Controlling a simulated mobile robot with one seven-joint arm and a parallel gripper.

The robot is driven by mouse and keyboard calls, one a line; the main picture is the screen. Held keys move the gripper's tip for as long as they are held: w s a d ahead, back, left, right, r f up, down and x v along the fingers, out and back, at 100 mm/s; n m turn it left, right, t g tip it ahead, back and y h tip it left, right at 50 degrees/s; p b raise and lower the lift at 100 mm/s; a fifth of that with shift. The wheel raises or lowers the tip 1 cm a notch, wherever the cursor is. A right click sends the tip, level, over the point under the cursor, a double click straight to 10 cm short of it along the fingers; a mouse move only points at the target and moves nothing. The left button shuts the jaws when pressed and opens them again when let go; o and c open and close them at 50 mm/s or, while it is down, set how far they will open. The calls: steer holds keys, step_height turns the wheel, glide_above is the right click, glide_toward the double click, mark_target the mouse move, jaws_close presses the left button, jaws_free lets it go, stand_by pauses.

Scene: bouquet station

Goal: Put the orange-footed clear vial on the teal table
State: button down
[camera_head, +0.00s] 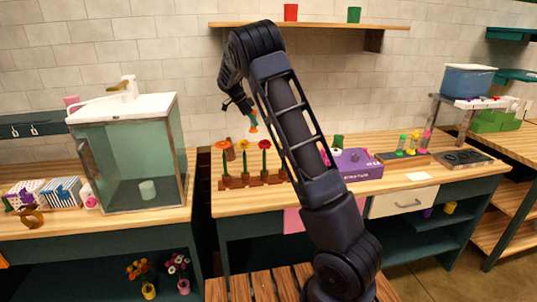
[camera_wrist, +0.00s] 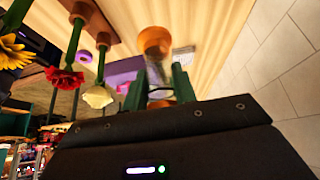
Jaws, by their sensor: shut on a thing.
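My gripper (camera_head: 248,113) is raised in front of the tiled wall, above the flower rack. In the wrist view its green fingers (camera_wrist: 157,92) are closed on the clear vial (camera_wrist: 158,74). The vial's orange foot (camera_wrist: 155,42) points away from the palm, and in the head view the orange foot (camera_head: 254,129) hangs at the lower end, clear of the counter. The vial's clear body is hard to make out. The benches have wooden tops and dark teal fronts (camera_head: 245,232); I cannot tell which one is the teal table.
A wooden rack (camera_head: 248,183) with several flowers stands below my gripper. A purple box (camera_head: 358,163) is right of it, partly behind my arm. A glass tank (camera_head: 130,160) stands on the left bench. A shelf (camera_head: 315,25) with red and green cups hangs above.

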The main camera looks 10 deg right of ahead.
step_height(320, 180, down, 18)
steer(key=shift+r, duration=0.15)
stand_by(0.4)
steer(key=c, duration=1.1)
jaws_free()
